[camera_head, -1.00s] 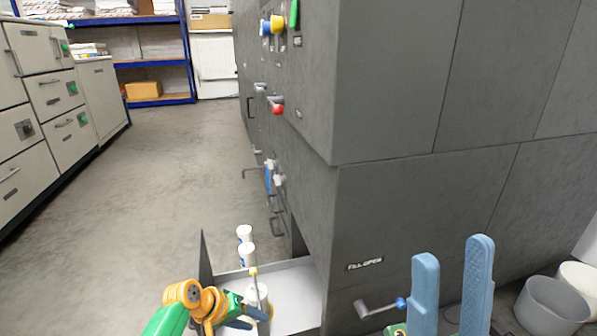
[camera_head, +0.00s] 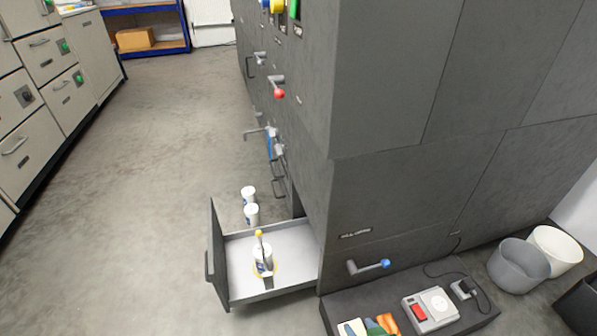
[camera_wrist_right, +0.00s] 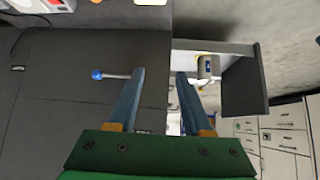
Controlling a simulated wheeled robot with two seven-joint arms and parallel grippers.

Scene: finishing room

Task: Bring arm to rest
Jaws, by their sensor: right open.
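My right gripper (camera_wrist_right: 160,74) is open and empty in the wrist view, its two blue fingers pointing away from the camera. The head view shows neither gripper clearly. The grey cabinet (camera_head: 400,190) has a lower drawer (camera_head: 290,258) pulled out on its left side. A white container with a yellow-topped stick (camera_head: 262,258) stands in that drawer. It also shows in the wrist view (camera_wrist_right: 208,66), beyond the right finger and apart from it. A blue-tipped lever (camera_head: 368,266) sticks out of the cabinet front. It shows left of the fingers in the wrist view (camera_wrist_right: 110,75).
A dark low platform (camera_head: 470,318) in front of the cabinet carries a device with a red panel (camera_head: 430,308) and several small coloured items. Grey (camera_head: 518,265) and cream (camera_head: 556,250) bins stand right. Floor at left (camera_head: 130,190) is clear.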

